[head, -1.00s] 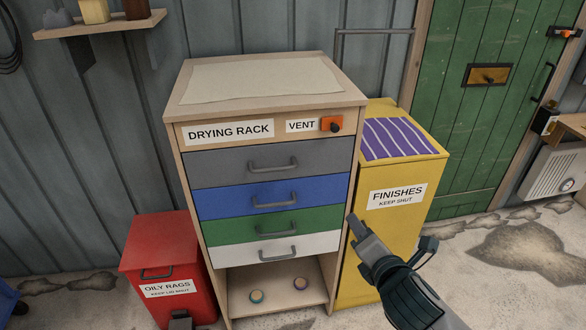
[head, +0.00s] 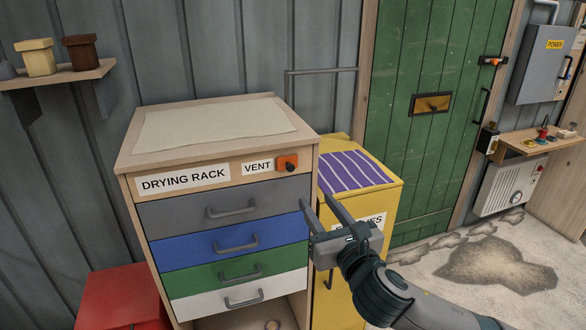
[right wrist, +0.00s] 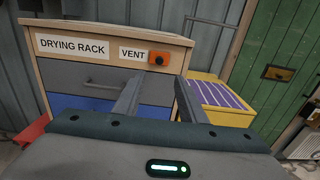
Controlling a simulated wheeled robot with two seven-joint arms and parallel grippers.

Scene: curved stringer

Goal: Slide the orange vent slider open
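The orange vent slider (head: 287,163) with a dark knob sits on the top front strip of the drying rack (head: 222,94), just right of the VENT label (head: 257,167). It also shows in the right wrist view (right wrist: 159,58), beyond the fingers. My right gripper (head: 322,207) is open and empty, below and to the right of the slider and apart from it. In the right wrist view its two fingers (right wrist: 158,97) stand spread with nothing between them. My left gripper is not in view.
The yellow finishes cabinet (head: 383,190) stands right of the rack, partly behind my right gripper. A red bin (head: 120,298) stands at lower left. Grey, blue, green and white drawers with handles lie below the slider. A green door (head: 425,70) is behind.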

